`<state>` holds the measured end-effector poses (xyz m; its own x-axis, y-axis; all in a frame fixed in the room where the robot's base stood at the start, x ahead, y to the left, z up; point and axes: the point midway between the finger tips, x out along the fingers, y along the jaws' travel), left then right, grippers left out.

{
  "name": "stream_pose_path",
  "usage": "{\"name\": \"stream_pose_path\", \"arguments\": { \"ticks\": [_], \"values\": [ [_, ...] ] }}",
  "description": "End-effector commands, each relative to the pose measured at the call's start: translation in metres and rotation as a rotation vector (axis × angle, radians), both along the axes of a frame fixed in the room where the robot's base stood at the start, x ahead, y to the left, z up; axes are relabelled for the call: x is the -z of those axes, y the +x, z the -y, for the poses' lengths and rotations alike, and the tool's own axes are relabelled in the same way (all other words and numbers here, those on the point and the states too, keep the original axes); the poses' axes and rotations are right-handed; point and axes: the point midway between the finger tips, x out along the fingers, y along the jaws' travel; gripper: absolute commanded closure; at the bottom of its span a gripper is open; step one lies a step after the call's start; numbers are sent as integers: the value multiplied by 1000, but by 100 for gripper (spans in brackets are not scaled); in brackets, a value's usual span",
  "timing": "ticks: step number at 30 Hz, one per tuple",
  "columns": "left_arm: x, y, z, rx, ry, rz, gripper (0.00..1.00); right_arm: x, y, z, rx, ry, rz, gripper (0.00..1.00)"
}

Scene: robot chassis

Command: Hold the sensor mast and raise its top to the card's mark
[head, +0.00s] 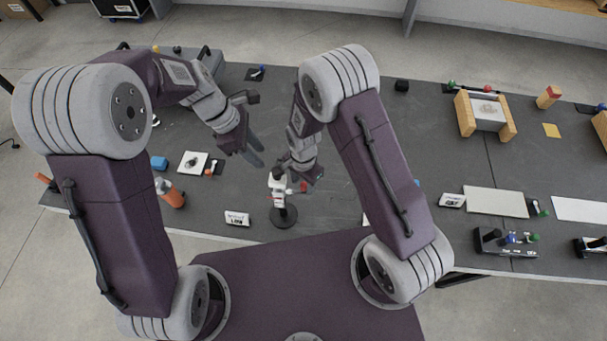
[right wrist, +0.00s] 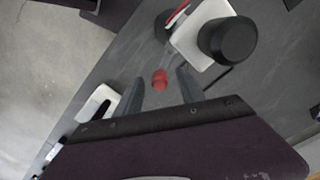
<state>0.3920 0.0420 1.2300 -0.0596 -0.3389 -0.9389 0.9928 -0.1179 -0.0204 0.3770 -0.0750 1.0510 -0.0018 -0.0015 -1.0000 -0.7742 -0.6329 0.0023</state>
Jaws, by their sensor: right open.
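The sensor mast (head: 279,191) stands upright near the table's front edge, a white head with a red part above a round black base (head: 284,217). The card (head: 237,218), reading "LOW", stands left of it. My right gripper (head: 303,180) is right beside the mast, its fingertips hard to make out there. In the right wrist view the right gripper (right wrist: 161,92) is open, with a red knob (right wrist: 159,78) showing between its fingers. The mast's white head and black cap (right wrist: 228,40) are beyond. My left gripper (head: 257,152) is open and empty, above and left of the mast.
White panels (head: 495,201) and a wooden-sided fixture (head: 486,110) are to the right. The middle of the table behind the mast is mostly clear.

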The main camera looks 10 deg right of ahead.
Motion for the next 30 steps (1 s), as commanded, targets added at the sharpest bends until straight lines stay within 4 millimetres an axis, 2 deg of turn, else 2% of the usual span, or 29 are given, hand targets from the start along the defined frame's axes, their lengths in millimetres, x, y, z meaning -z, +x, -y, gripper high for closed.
{"name": "stream_pose_path", "arguments": {
  "ticks": [3,6,14,17,19,20,30],
  "values": [
    [0,0,0,0,0,0,64,17,0,0,0,-1,-1,54],
    [0,0,0,0,0,0,64,25,0,0,0,-1,-1,54],
    [0,0,0,0,0,0,64,27,0,0,0,0,2,54],
    [0,0,0,0,0,0,64,27,0,0,0,0,1,76],
    [0,0,0,0,0,0,64,27,0,0,0,1,1,96],
    [0,0,0,0,0,0,64,27,0,0,0,1,1,100],
    [0,0,0,0,0,0,64,27,0,0,0,0,1,100]
  ]
}}
